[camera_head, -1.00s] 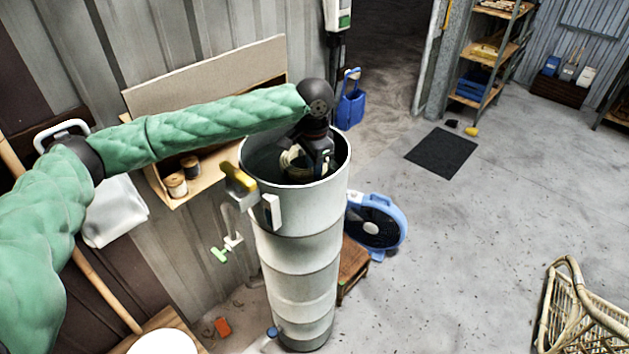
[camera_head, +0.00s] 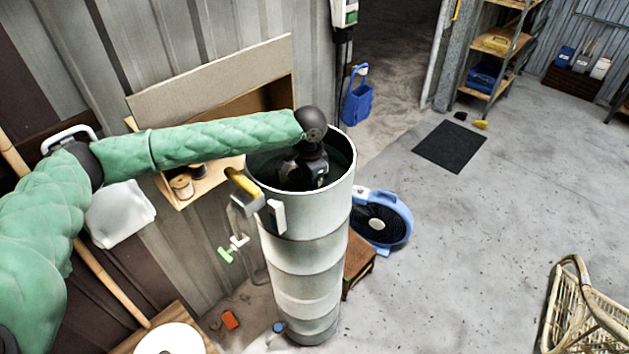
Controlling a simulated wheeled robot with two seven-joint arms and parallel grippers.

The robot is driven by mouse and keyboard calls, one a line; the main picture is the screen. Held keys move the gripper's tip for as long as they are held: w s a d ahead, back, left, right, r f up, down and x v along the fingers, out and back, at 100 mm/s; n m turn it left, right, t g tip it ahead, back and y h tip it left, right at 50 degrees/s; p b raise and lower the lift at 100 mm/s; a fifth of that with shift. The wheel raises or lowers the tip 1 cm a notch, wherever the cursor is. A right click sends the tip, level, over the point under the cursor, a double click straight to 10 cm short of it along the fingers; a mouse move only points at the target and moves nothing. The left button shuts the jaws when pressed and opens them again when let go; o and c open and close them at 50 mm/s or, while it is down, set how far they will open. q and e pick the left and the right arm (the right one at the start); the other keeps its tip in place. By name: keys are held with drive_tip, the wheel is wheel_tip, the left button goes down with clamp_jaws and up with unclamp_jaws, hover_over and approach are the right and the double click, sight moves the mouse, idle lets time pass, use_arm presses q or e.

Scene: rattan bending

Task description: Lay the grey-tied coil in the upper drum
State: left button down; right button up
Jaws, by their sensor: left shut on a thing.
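The upper drum (camera_head: 308,215) is the open top of a tall pale grey column of stacked drum sections in the middle of the view. My left arm reaches in from the left, and my left gripper (camera_head: 310,178) points down inside its mouth, below the rim. The gripper's fingertips are lost in the dark interior. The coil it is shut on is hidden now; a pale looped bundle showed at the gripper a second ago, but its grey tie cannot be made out. My right gripper is not in view.
A yellow-handled valve (camera_head: 243,182) sticks out at the drum's left rim. A wooden wall box (camera_head: 205,182) holding spools is behind left. Floor between is clear.

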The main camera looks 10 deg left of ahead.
use_arm(q)
drive_tip(key=shift+s+f, duration=0.1)
drive_tip(key=shift+f, duration=0.45)
drive_tip(key=c, duration=1.5)
unclamp_jaws()
drive_tip(key=shift+o, duration=1.2)
drive_tip(key=shift+r, duration=0.7)
wheel_tip(320, 180, up, 6)
drive_tip(key=b, duration=0.4)
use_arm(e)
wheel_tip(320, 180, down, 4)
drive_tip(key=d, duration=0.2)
use_arm(q)
drive_tip(key=shift+r+b, duration=1.25)
drive_tip(key=shift+r, duration=1.7)
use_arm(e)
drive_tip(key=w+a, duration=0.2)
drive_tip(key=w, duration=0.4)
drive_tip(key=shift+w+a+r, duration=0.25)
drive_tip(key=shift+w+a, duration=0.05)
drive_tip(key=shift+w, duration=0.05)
